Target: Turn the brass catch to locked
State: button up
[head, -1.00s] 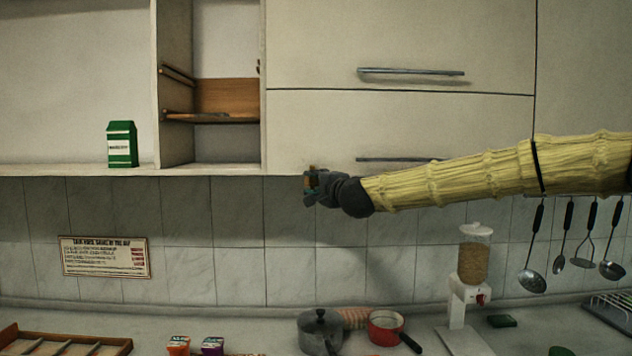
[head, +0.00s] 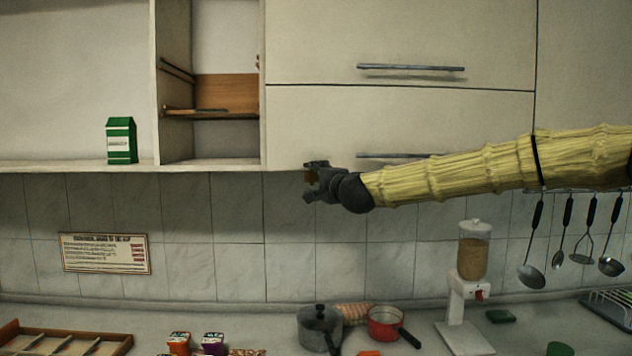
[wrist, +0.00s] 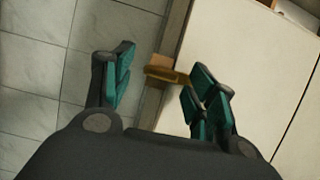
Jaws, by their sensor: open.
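The brass catch (wrist: 165,73) shows in the wrist view at the lower edge of the pale cabinet, as a small block with a bar pointing to the right. In the head view only a small brown-gold part of it (head: 311,177) shows beside the fingers. My gripper (wrist: 162,64) is open, with teal-padded fingers to the left and right of the catch. The right finger is close to the end of the bar; I cannot tell whether they touch. In the head view my gripper (head: 311,182) has its fingers spread one above the other.
Cabinet doors with bar handles (head: 411,68) are above and behind my arm. An open shelf (head: 212,120) and a green carton (head: 121,141) are to the left. Pots (head: 320,329), a dispenser (head: 473,253) and hanging utensils (head: 532,276) are below and right.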

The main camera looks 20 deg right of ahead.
jog(key=s+d, duration=0.1)
jog(key=s, duration=1)
jog(key=shift+s+d, duration=0.25)
jog(key=shift+s, duration=0.15)
